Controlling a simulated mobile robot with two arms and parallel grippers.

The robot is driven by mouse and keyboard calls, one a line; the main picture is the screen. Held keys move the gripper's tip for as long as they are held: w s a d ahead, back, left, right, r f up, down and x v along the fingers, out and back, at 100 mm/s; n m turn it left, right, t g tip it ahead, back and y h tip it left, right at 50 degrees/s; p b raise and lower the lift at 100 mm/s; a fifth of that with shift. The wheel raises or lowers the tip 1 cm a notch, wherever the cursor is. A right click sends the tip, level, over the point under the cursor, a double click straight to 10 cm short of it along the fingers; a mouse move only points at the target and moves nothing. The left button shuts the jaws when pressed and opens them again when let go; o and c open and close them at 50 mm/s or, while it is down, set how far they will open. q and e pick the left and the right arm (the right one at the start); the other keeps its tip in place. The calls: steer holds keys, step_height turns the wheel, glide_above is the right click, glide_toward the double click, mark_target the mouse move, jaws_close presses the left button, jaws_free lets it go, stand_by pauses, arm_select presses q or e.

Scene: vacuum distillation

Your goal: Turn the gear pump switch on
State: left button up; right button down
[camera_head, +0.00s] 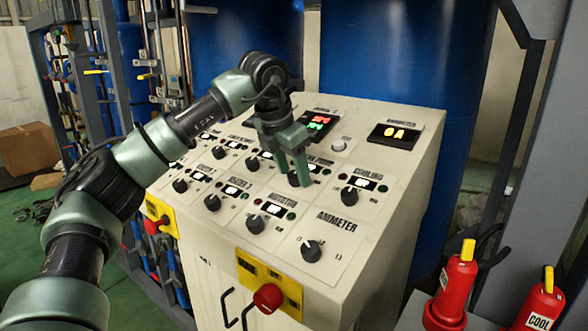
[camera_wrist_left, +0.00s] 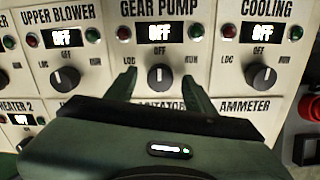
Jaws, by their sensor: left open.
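The gear pump switch (camera_wrist_left: 160,77) is a round black knob on the cream panel, below the "GEAR PUMP" label and a display (camera_wrist_left: 160,33) reading "OFF". Its white mark points straight up, between "LOC" and "RUN". My left gripper (camera_wrist_left: 159,73) is open, with one finger on each side of the knob. The knob is not visibly clamped. In the head view, the left gripper (camera_head: 295,178) is down at the panel and mostly hides this knob.
The cooling knob (camera_wrist_left: 265,77) is to the right and the upper blower knob (camera_wrist_left: 65,78) to the left. The ammeter knob (camera_head: 312,248) and a red emergency button (camera_head: 268,296) are nearer the front. Red extinguishers (camera_head: 455,284) stand at the lower right.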

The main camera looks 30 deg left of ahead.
arm_select(q)
steer(key=shift+w+f, duration=0.2)
steer(key=shift+f, duration=0.2)
jaws_close()
arm_select(e)
steer(key=shift+w+a+r, duration=0.1)
steer(key=shift+w, duration=0.15)
arm_select(q)
steer(key=shift+r+m, duration=0.1)
steer(key=shift+m, duration=0.2)
arm_select(e)
steer(key=shift+r, duration=0.1)
arm_select(q)
steer(key=m+p, duration=0.2)
steer(key=m, duration=0.3)
steer(key=m+p, duration=0.2)
steer(key=m, duration=0.2)
steer(key=shift+s+m+p, duration=0.1)
steer(key=shift+m+p, duration=0.2)
steer(key=shift+m, duration=0.8)
arm_select(e)
steer(key=shift+r, duration=2.15)
arm_select(q)
steer(key=shift+m+h, duration=0.3)
